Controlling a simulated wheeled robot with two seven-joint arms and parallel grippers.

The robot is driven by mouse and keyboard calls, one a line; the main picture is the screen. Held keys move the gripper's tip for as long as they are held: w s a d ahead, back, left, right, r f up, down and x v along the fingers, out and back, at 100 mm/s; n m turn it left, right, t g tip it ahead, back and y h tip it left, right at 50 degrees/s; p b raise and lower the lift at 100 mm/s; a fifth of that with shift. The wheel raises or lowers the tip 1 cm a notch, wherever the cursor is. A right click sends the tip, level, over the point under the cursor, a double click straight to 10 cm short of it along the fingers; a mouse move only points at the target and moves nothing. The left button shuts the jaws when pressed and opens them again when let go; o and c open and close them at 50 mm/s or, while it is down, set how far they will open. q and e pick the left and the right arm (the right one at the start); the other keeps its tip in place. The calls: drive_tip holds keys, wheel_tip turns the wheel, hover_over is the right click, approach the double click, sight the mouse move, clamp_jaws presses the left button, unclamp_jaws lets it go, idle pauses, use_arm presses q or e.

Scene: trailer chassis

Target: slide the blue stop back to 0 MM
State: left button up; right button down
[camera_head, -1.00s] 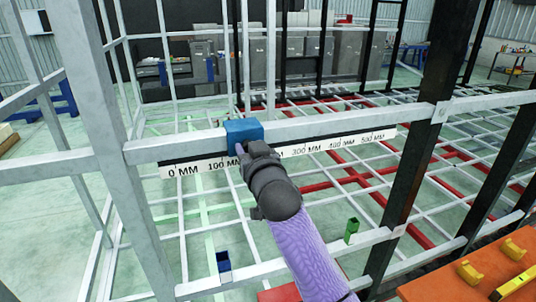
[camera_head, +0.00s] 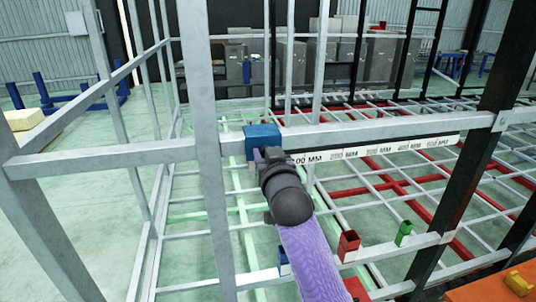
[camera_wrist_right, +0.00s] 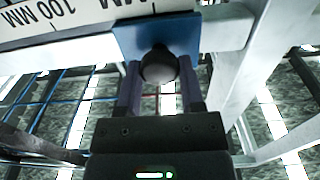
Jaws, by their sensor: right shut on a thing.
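The blue stop (camera_head: 262,138) sits on the grey horizontal rail (camera_head: 390,130), close to the left upright. The white scale strip (camera_head: 375,150) runs along the rail. My right gripper (camera_head: 270,157) is at the front of the stop. In the right wrist view the blue stop (camera_wrist_right: 180,35) has a dark round knob (camera_wrist_right: 158,66), and my right gripper (camera_wrist_right: 160,88) has its two fingers shut about it. In that view the 100 MM mark lies left of the stop; the stop partly covers the mark beside it. The 0 MM print is hidden in the head view.
A thick grey upright (camera_head: 208,150) stands just left of the stop. Blue (camera_head: 284,262), red (camera_head: 348,244) and green (camera_head: 404,232) sockets sit on the lower rail. An orange table (camera_head: 490,288) is at the lower right. A black upright (camera_head: 470,150) stands to the right.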

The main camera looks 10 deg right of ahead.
drive_tip(key=shift+a, duration=0.1)
drive_tip(key=c, duration=0.5)
unclamp_jaws()
drive_tip(key=shift+o, duration=1.3)
drive_tip(key=shift+a, duration=0.3)
drive_tip(key=shift+s+d, duration=0.1)
drive_tip(key=shift+d, duration=0.1)
drive_tip(key=s+b, duration=0.1)
drive_tip(key=s, duration=0.8)
drive_tip(key=shift+s+d+b, duration=0.3)
drive_tip(key=shift+s+d, duration=0.05)
